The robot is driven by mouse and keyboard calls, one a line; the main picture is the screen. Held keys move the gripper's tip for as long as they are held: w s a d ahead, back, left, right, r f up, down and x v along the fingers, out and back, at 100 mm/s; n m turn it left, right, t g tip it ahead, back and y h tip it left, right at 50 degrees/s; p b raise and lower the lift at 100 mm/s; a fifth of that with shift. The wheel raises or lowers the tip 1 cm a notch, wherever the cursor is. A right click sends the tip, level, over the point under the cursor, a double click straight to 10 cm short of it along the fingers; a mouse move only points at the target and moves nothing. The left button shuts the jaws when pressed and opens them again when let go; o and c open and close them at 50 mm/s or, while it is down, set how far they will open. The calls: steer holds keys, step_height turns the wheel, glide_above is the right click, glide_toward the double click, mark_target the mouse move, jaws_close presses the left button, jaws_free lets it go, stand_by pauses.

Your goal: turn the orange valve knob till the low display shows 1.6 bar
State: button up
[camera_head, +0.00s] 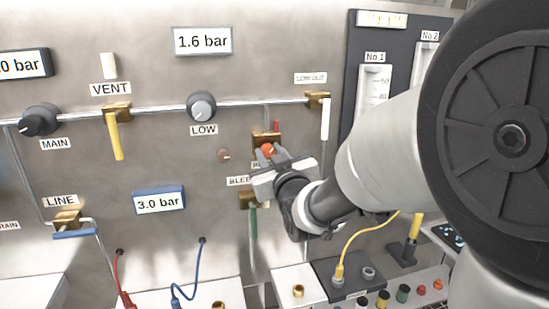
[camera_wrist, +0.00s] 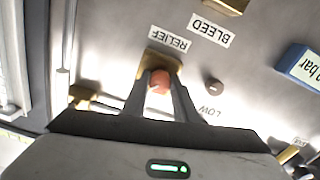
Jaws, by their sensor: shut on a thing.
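The orange valve knob (camera_head: 267,150) sits on a brass block at the middle right of the steel panel. In the wrist view the orange knob (camera_wrist: 159,82) is between my two fingers, with a RELIEF label beside it. My gripper (camera_head: 272,157) is shut on the knob; the fingers cover part of it in both views. My gripper also shows in the wrist view (camera_wrist: 160,88). The display above the LOW dial (camera_head: 203,41) reads 1.6 bar. The grey LOW dial (camera_head: 201,106) is below it.
A blue-framed display (camera_head: 159,201) reads 3.0 bar. A yellow VENT lever (camera_head: 115,135), a white lever (camera_head: 325,118) and a green BLEED lever (camera_head: 253,222) stick out from the panel. Red and blue cables hang low, and a yellow cable (camera_head: 365,232) runs below my arm.

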steer(key=shift+m+b, duration=0.8)
steer(key=shift+b, duration=0.3)
steer(key=o, duration=1.1)
steer(key=shift+c, duration=0.2)
steer(key=b+v, duration=0.6)
steer(key=v, duration=1.1)
steer(key=shift+s, duration=0.25)
